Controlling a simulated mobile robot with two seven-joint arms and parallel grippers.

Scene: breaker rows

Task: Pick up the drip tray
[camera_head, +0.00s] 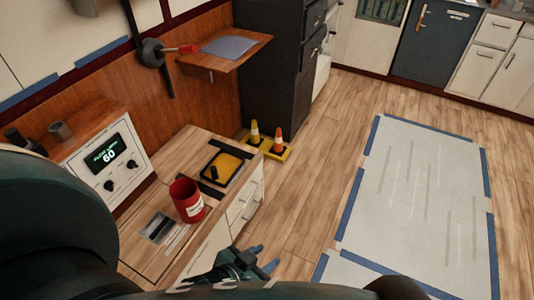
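A shallow black-rimmed tray with a yellow inside (223,168), which looks like the drip tray, lies flat on the wooden counter near its far end. A dark bar-like piece lies on or beside its left side. My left gripper (263,258) is low in the picture, in front of the counter's drawer side and well apart from the tray. Its two bluish fingertips stand apart with nothing seen between them. My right gripper is not in view.
A red can (187,201) stands on the counter (151,203) nearer me than the tray. A panel reading 60 (107,157) stands left. Two cones sit on a yellow base (272,150) beyond the counter. A wooden shelf (222,65) juts out above. The floor right is clear.

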